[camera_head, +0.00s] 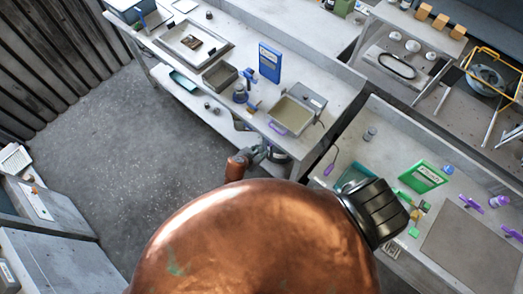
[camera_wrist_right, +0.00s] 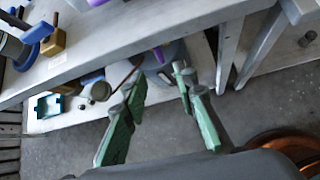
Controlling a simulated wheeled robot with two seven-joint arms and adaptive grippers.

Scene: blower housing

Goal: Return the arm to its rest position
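My right gripper (camera_wrist_right: 160,85) shows in the right wrist view. Its two green-sided fingers are spread apart, with nothing held between them. It is beside the front edge of the workbench, and the lower shelf shows beyond the fingers. In the head view a copper-coloured arm link ends in a dark gripper (camera_head: 262,153) at the bench's front edge; it seems to be this right arm, with its fingers too small to read. The large copper dome at the bottom is mine and hides much of the arms. My left gripper is not in view.
The workbench (camera_head: 175,60) carries a grey bin (camera_head: 220,75), a blue binder (camera_head: 269,62) and a metal basin (camera_head: 292,115). A teal tray (camera_head: 185,82) lies on the lower shelf. The floor (camera_head: 120,150) at left is clear.

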